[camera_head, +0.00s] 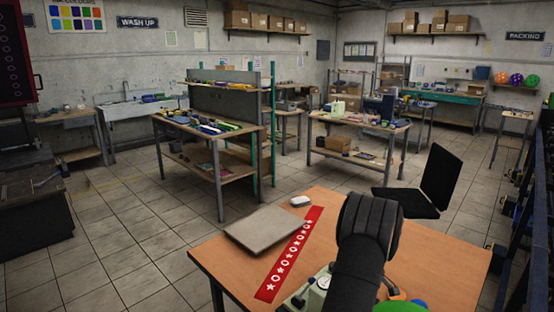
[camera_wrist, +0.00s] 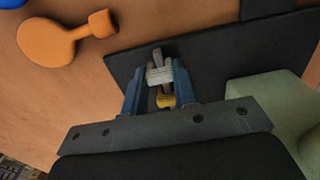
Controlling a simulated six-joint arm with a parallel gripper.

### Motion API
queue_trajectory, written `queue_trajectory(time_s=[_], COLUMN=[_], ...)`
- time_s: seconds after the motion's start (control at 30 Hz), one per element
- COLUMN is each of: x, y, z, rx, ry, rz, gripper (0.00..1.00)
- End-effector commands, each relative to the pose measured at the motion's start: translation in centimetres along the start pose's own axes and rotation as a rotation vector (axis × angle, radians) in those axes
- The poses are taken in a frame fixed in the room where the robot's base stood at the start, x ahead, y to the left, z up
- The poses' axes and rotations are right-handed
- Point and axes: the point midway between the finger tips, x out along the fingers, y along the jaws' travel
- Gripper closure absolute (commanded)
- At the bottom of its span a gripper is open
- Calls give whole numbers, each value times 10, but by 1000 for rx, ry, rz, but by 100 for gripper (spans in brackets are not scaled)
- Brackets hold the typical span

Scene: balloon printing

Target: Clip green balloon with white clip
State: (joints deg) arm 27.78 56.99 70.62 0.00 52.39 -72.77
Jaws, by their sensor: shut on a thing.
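In the wrist view my gripper (camera_wrist: 157,84) has its two blue fingers shut on a pale grey-white clip (camera_wrist: 160,74). A small yellow piece (camera_wrist: 165,100) shows between the fingers, just below the clip. My arm hides the gripper in the head view. A bright green rounded shape (camera_head: 386,307), possibly the green balloon, is cut off at the bottom edge of the head view, beside my arm. I cannot make out a green balloon in the wrist view.
The wrist view shows an orange flat piece (camera_wrist: 50,42), a black panel (camera_wrist: 215,60) behind the fingers and a pale green block (camera_wrist: 270,112) at right. On the wooden table (camera_head: 445,260) lie a red star banner (camera_head: 290,255), a grey slab (camera_head: 268,228) and a white mouse (camera_head: 300,201).

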Motion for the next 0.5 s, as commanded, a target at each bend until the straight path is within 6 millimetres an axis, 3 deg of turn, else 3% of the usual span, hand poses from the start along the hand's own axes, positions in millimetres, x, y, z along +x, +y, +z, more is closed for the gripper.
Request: queue_trajectory(time_s=[0.5], x=[-32], y=[0], z=[0], rx=[0], ry=[0], rz=[1], gripper=[89])
